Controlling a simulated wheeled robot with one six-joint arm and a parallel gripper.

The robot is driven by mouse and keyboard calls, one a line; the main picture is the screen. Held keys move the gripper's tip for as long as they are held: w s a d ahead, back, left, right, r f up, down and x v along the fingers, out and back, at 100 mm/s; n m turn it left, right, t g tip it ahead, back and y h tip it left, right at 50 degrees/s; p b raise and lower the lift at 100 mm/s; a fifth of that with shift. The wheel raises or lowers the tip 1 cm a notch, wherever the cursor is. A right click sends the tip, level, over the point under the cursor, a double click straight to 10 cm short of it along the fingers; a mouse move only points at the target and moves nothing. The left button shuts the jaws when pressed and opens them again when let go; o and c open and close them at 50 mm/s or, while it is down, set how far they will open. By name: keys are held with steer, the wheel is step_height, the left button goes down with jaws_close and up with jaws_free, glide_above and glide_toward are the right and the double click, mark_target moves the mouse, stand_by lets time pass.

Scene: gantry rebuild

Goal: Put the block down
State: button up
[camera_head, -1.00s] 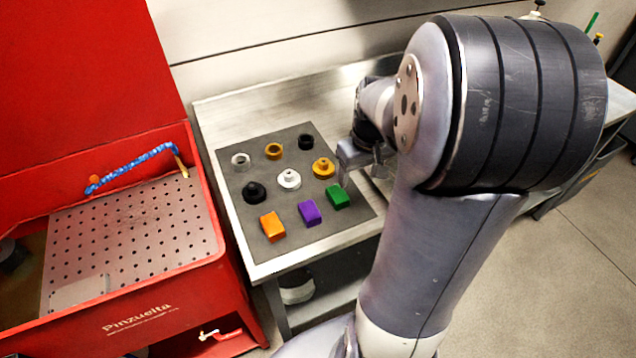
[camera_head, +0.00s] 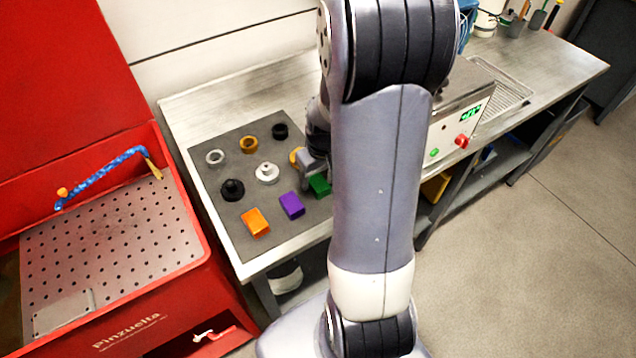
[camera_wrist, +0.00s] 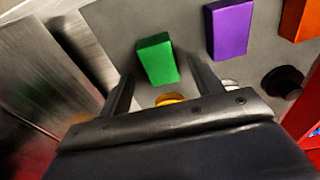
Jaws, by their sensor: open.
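The green block (camera_head: 319,186) lies on the dark grey mat (camera_head: 240,150), at the right end of a row of blocks. The purple block (camera_head: 292,205) and the orange block (camera_head: 255,222) lie to its left on the mat. My gripper (camera_head: 312,168) is above the mat close to the green block and partly hides it. In the wrist view my gripper (camera_wrist: 162,72) is open and nothing is held between its fingers. The green block (camera_wrist: 156,60) shows in the gap between the two fingers, and I cannot tell how high the fingertips are above it.
Several round parts stand on the mat behind the blocks, including a white one (camera_head: 266,173) and a black one (camera_head: 232,190). A red wash basin (camera_head: 195,215) stands left; a box with buttons (camera_head: 460,125) stands right.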

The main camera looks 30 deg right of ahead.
steer(key=shift+w+f, duration=0.1)
steer(key=shift+f, duration=1.05)
steer(key=c, duration=1.3)
steer(key=shift+r, duration=0.1)
